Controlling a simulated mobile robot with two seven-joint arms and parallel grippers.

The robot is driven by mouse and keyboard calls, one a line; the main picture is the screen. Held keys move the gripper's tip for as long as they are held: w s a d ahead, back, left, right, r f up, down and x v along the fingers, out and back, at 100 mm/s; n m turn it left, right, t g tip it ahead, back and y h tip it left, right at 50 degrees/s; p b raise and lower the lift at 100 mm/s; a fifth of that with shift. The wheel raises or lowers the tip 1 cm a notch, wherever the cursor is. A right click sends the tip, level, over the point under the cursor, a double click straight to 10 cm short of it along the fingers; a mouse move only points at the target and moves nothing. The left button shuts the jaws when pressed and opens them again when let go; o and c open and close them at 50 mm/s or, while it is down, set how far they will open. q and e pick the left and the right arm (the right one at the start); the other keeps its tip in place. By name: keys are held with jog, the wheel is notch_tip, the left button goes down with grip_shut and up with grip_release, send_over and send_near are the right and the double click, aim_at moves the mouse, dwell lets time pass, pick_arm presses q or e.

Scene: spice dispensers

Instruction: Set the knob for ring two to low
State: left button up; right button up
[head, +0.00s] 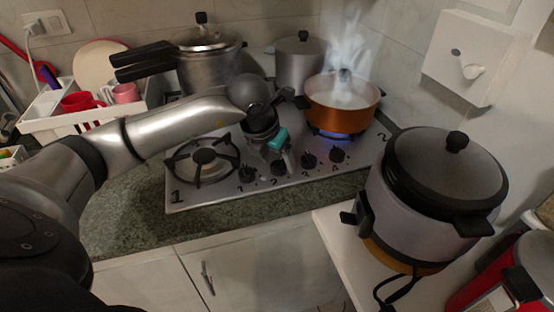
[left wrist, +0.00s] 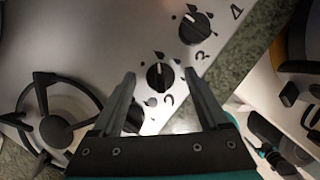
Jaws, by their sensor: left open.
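The stove's black knobs stand in a row along its front edge. The knob for ring two (head: 278,168) is second from the left, just below my left gripper (head: 286,157) in the head view. In the left wrist view this knob (left wrist: 160,76) shows between the two fingertips of my left gripper (left wrist: 159,73), with a white mark on its top. The fingers are apart and point down at the panel; I cannot tell whether they touch the knob. My right gripper is not in view.
Neighbouring knobs (head: 308,160) (head: 246,174) stand close on both sides. A steaming orange pot (head: 340,110) sits over a blue flame at the back right. A pressure cooker (head: 208,65) stands behind my arm. A large cooker (head: 420,200) stands at the right.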

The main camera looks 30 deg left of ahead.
pick_arm(q)
grip_shut()
dwell(0.7)
